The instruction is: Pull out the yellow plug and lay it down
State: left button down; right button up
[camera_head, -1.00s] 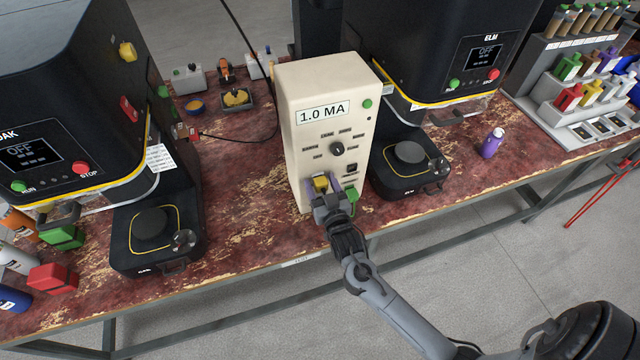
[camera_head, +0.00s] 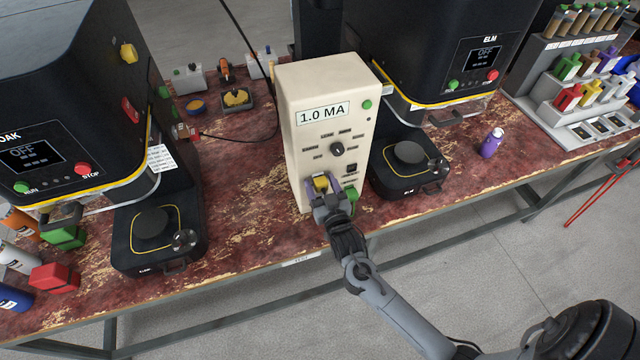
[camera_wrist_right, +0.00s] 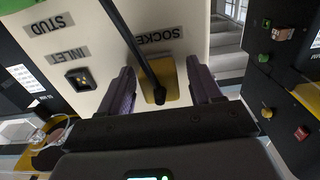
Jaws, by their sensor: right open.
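The yellow plug (camera_head: 320,184) sits low on the front of the cream box labelled 1.0 MA (camera_head: 327,105). In the right wrist view the yellow plug (camera_wrist_right: 161,82) is beside the SOCKET label, with a dark cable or rod running across it. My right gripper (camera_head: 326,190) is at the plug. Its two purple-padded fingers (camera_wrist_right: 165,88) stand on either side of the plug, open, with gaps visible between pads and plug. Whether the plug is fully seated cannot be told. My left gripper is not in view.
A green plug (camera_head: 352,193) is close to the right of my gripper on the box. Black seamers stand on both sides, with a base (camera_head: 410,168) close to the right. The worn red bench (camera_head: 250,225) has bare room left of the box.

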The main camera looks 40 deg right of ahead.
jog(key=shift+p, duration=0.3)
jog(key=shift+c, duration=0.5)
grip_shut()
jog(key=shift+r, duration=0.1)
